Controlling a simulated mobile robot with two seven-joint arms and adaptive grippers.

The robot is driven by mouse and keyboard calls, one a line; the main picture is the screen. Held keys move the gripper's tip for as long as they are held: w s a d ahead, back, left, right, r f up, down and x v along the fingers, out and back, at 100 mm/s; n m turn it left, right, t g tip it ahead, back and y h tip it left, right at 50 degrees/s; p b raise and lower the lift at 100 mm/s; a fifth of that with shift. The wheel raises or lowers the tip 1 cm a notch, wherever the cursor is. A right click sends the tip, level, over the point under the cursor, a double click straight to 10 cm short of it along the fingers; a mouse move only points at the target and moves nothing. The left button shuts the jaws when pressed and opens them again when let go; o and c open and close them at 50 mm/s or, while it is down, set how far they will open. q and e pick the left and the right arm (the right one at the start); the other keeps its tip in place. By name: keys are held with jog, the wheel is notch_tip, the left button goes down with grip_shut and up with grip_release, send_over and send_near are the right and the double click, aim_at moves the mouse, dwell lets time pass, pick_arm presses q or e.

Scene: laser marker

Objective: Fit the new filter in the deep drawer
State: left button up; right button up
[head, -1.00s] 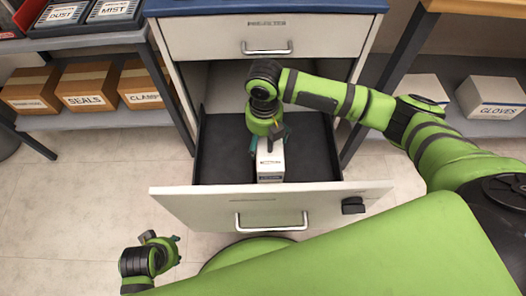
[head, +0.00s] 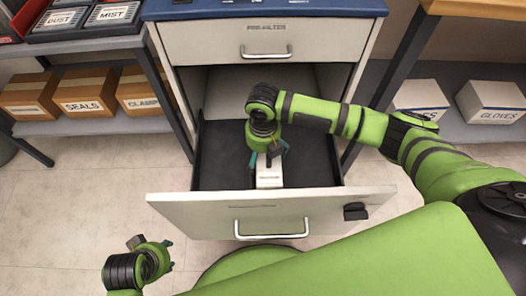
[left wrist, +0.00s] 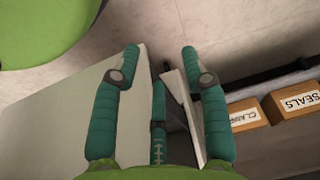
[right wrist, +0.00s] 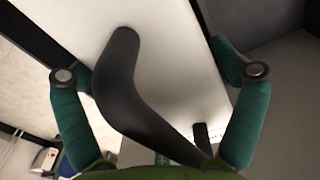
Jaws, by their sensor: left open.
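The deep drawer (head: 275,211) is pulled out below a closed upper drawer. A white box-shaped filter (head: 269,179) with a small label is in its dark inside, near the front wall. My right gripper (head: 268,158) reaches down into the drawer, its fingers on either side of the filter's top. In the right wrist view the fingers are wide apart around a white surface (right wrist: 165,55) with a dark curved bar (right wrist: 130,85); contact is unclear. My left gripper (head: 155,244) is open and empty, left of and outside the drawer. Its spread fingers show in the left wrist view (left wrist: 160,70).
The upper drawer (head: 265,40) has a bar handle. Cardboard boxes (head: 87,93) stand on a left shelf, white boxes (head: 490,101) on a right shelf.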

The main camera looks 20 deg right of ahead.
dwell(0.3)
notch_tip(320, 180, up, 12)
jog(key=p, duration=0.3)
jog(key=shift+p, duration=0.3)
pick_arm(q)
notch_tip(320, 180, down, 9)
jog(key=s, duration=0.2)
jog(key=shift+g, duration=0.3)
pick_arm(e)
jog(key=shift+r, duration=0.3)
